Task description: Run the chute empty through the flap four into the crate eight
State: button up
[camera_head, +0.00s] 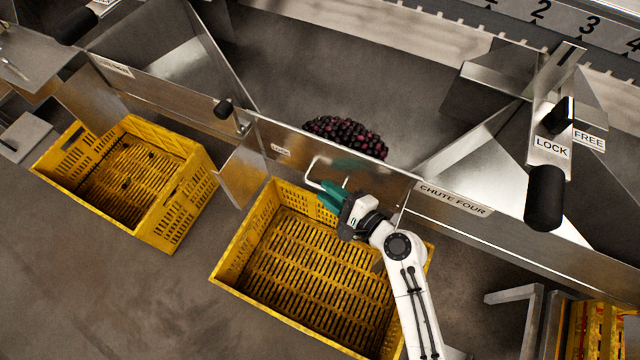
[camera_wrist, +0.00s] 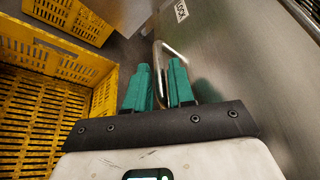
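In the wrist view, the handle (camera_wrist: 172,48) passes by the fingertips (camera_wrist: 160,72), with one leg seemingly between the fingers; contact is unclear. A yellow crate (camera_head: 228,262) stands below the flap, its visible floor empty; no number shows on it.
A lever with a black grip (camera_head: 545,197) and LOCK and FREE plates stands right of the chute. Another yellow crate (camera_head: 188,205) with a few dark fruits stands at left. A metal stand (camera_head: 530,310) is at lower right. Floor at lower left is clear.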

aim_at(319, 187)
jog(key=shift+x, duration=1.8)
jog(key=shift+c, duration=0.4)
grip_shut()
